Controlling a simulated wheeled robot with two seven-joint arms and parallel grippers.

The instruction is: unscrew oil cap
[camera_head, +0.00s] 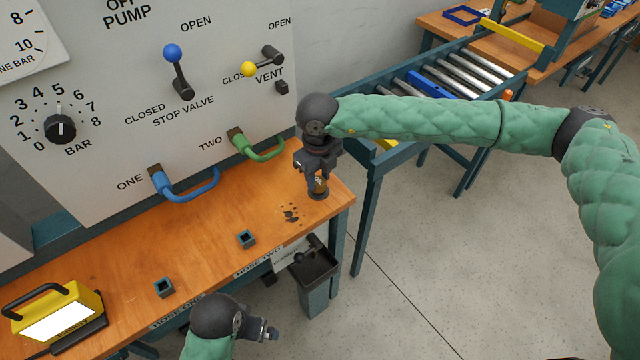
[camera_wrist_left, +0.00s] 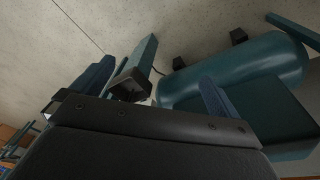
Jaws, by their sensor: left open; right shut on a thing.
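A small oil fitting (camera_head: 318,190) with an amber body and dark base stands on the wooden bench near its right end. My right gripper (camera_head: 318,174) points down over it and is shut on its top, where the oil cap sits; the fingers hide most of the cap. My left gripper (camera_head: 268,332) is low in front of the bench, away from the fitting. In the left wrist view its two blue fingers (camera_wrist_left: 155,90) stand wide apart with nothing between them.
Dark stains (camera_head: 291,213) mark the bench (camera_head: 215,215) beside the fitting. A panel (camera_head: 110,130) with blue and green hoses stands behind. A dark bin (camera_head: 316,268) hangs at the bench front. A yellow lamp (camera_head: 58,312) sits left. A teal tank (camera_wrist_left: 240,75) lies below.

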